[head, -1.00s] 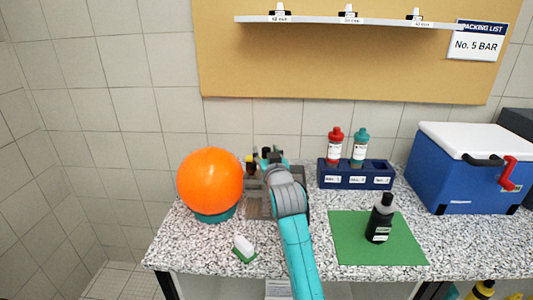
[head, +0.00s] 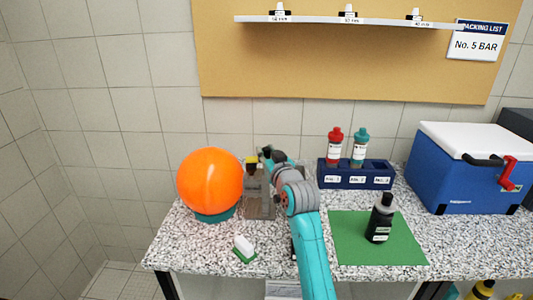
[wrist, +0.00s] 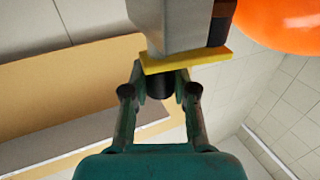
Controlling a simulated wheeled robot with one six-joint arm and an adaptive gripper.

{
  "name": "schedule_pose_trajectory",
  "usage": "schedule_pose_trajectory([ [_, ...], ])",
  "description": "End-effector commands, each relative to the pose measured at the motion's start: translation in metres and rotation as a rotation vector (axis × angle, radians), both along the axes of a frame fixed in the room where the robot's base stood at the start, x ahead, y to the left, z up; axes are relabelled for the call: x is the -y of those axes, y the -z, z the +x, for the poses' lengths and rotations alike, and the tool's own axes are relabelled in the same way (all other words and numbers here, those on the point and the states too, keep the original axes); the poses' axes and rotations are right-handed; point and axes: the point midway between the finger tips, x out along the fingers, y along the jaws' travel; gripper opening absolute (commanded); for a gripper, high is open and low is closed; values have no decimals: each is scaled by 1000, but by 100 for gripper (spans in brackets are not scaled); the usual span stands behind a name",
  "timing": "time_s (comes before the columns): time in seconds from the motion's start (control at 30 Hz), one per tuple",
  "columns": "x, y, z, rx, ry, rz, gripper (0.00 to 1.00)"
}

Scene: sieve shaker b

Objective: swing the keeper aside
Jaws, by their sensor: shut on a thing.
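The keeper looks like a yellow plate (wrist: 200,60) with a black knob (wrist: 160,86) under it in the wrist view. It lies against a grey block (wrist: 170,25) of the shaker. My gripper (wrist: 160,76) is shut on the black knob, one finger on each side. In the head view the grey shaker (head: 258,206) stands on the counter beside the orange ball, with a small yellow part (head: 252,160) at its top. My gripper (head: 266,154) is small there, at the top right of the shaker, and my arm covers part of the shaker's right side.
An orange ball (head: 209,180) rests on a teal base left of the shaker. A white-and-green block (head: 244,248) lies in front. To the right are a blue rack (head: 355,176) with bottles, a black bottle (head: 380,220) on a green mat (head: 345,245), and a blue cooler (head: 450,185).

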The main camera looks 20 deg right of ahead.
Motion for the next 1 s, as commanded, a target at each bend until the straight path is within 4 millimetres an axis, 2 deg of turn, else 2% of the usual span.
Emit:
schedule_pose_trajectory([
  [0.57,4,0,1,0,-395,0,0],
  [1.0,4,-1,2,-1,-793,2,0],
])
